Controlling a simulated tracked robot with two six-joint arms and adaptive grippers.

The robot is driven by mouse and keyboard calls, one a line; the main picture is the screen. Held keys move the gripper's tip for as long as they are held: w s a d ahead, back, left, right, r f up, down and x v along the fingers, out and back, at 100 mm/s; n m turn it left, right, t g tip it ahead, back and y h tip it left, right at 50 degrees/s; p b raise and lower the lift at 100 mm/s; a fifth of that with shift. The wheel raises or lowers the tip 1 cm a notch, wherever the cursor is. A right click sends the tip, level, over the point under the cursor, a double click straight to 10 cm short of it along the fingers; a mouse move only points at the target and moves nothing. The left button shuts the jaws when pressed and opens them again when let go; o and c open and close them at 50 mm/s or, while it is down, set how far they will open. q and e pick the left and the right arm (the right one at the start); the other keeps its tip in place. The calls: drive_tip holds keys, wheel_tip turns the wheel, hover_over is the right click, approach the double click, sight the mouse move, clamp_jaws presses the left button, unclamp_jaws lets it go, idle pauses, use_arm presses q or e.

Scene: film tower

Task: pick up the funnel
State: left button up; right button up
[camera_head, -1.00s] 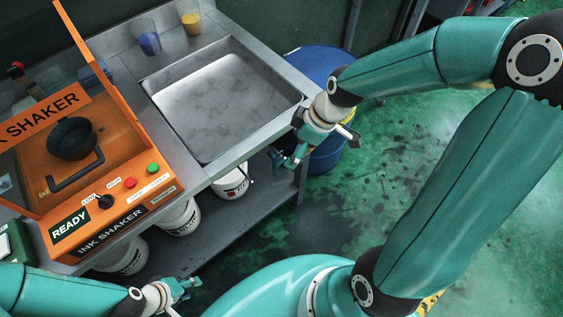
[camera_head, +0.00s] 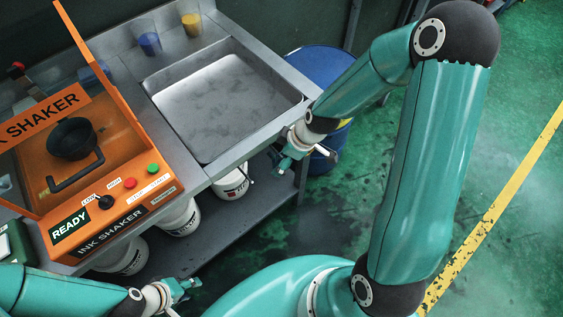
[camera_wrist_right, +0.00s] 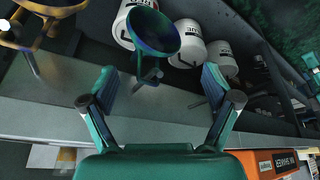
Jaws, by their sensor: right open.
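In the right wrist view a dark blue-green funnel (camera_wrist_right: 153,30) with a narrow stem is at the top middle, by the grey bench edge. A yellow funnel (camera_wrist_right: 42,12) is partly in view at the top left. My right gripper (camera_wrist_right: 158,82) is open; its two fingers are spread either side of the blue-green funnel's stem in the picture, with nothing held. In the head view the right gripper (camera_head: 284,163) is beside the bench's right front edge. I cannot make out the funnels there. My left gripper (camera_head: 186,290) is low at the left; its jaw opening is unclear.
The orange ink shaker (camera_head: 150,190) stands on the bench left of the metal sink (camera_head: 225,95). White buckets (camera_head: 232,184) stand on the shelf below. A blue drum (camera_head: 322,65) is behind the right arm. The green floor at right is clear.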

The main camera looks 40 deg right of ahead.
sight(277, 162)
drive_tip(key=x, duration=0.2)
drive_tip(key=b+x, duration=0.1)
drive_tip(key=x, duration=0.1)
drive_tip(key=shift+w+d+f, duration=0.15)
drive_tip(key=shift+w+f, duration=0.05)
drive_tip(key=shift+f, duration=0.2)
drive_tip(key=c, duration=0.9)
